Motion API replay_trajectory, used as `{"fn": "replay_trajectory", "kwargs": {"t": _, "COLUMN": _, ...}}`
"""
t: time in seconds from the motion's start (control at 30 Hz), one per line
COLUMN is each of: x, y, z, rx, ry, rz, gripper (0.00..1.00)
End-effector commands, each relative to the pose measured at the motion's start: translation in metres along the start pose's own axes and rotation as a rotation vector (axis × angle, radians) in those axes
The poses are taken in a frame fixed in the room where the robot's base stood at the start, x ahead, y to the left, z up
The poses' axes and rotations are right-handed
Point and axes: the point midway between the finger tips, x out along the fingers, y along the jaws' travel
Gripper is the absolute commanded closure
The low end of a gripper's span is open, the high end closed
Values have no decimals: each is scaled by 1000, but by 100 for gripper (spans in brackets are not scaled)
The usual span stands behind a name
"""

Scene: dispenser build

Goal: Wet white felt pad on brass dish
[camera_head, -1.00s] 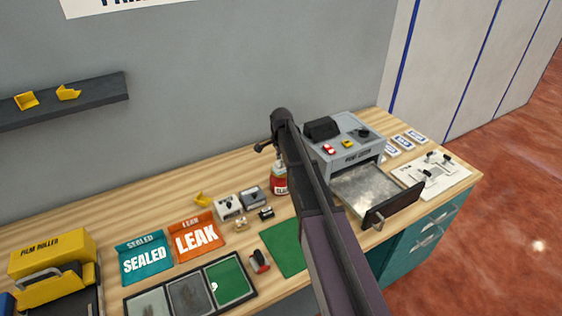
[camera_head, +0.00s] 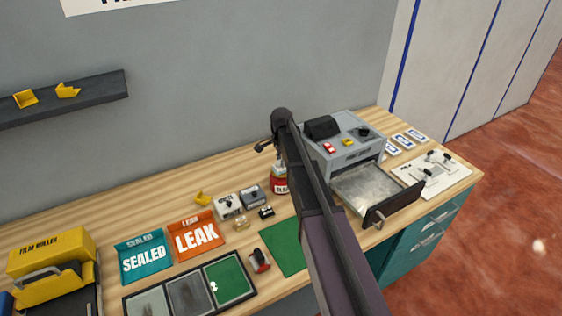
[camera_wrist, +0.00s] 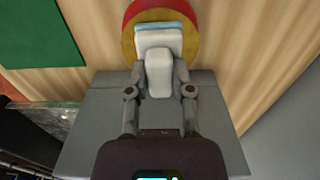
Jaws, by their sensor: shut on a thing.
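A grey machine (camera_head: 345,140) with an open metal drawer (camera_head: 368,190) stands right of my arm. Small grey boxes (camera_head: 228,206) sit left of the bottle. A green mat (camera_head: 283,248), the orange LEAK tray (camera_head: 196,238) and the teal SEALED tray (camera_head: 145,258) lie in front.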

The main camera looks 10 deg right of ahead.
Motion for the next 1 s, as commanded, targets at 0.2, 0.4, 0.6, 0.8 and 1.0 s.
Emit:
{"fn": "replay_trajectory", "kwargs": {"t": 0.2, "x": 0, "y": 0, "z": 0, "rx": 0, "ry": 1, "rz": 0, "gripper": 100}}
{"fn": "replay_trajectory", "kwargs": {"t": 0.4, "x": 0, "y": 0, "z": 0, "rx": 0, "ry": 1, "rz": 0, "gripper": 100}}
{"fn": "replay_trajectory", "kwargs": {"t": 0.6, "x": -1, "y": 0, "z": 1, "rx": -1, "ry": 1, "rz": 0, "gripper": 100}}
{"fn": "replay_trajectory", "kwargs": {"t": 0.8, "x": -10, "y": 0, "z": 1, "rx": -1, "ry": 0, "rz": 0, "gripper": 100}}
{"fn": "replay_trajectory", "kwargs": {"t": 1.0, "x": -22, "y": 0, "z": 1, "rx": -1, "ry": 0, "rz": 0, "gripper": 100}}
